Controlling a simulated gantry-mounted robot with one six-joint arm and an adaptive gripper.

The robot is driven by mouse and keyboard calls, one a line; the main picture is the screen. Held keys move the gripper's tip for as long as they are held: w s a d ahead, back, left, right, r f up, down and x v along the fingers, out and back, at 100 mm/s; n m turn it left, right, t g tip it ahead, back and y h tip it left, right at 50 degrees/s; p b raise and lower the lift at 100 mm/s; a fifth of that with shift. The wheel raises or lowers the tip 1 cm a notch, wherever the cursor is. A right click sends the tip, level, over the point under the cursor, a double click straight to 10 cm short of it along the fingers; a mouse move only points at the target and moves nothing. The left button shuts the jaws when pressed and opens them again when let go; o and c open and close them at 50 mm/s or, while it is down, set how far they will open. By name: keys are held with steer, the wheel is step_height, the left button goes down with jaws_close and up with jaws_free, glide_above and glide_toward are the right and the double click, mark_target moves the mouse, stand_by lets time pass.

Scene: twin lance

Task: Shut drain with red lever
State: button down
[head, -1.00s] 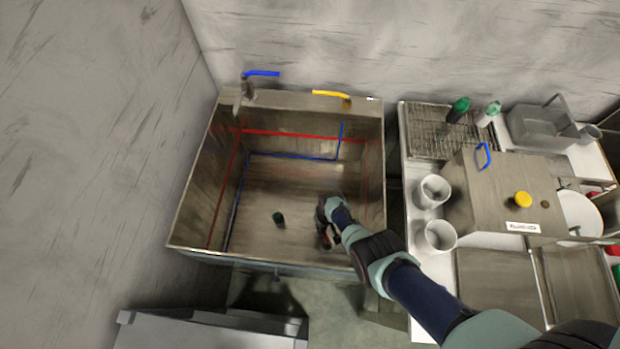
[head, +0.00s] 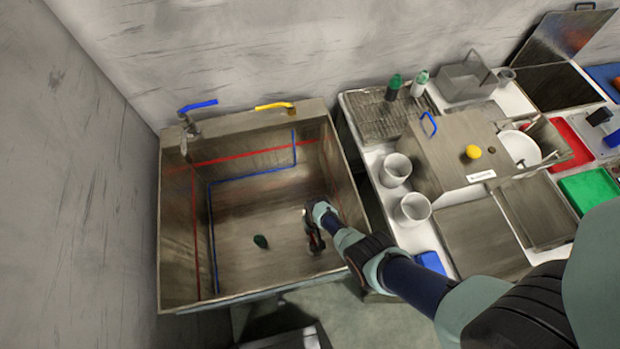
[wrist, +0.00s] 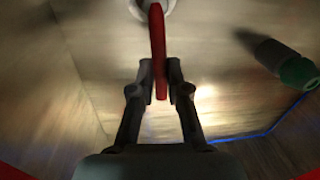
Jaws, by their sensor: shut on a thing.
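The red lever (wrist: 157,42) shows in the wrist view, running down from a pale round fitting (wrist: 150,7) at the top edge. My gripper (wrist: 160,85) is shut on the lever, with one dark finger on each side of it. In the head view my gripper (head: 315,242) is down inside the steel sink (head: 235,225), near its right wall.
Blue (head: 198,106) and yellow (head: 274,106) handles sit at the sink's back. A crowded counter with white containers (head: 396,169) stands right.

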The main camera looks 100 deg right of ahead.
steer(key=shift+r, duration=0.1)
steer(key=c, duration=1.2)
jaws_free()
steer(key=shift+o, duration=0.2)
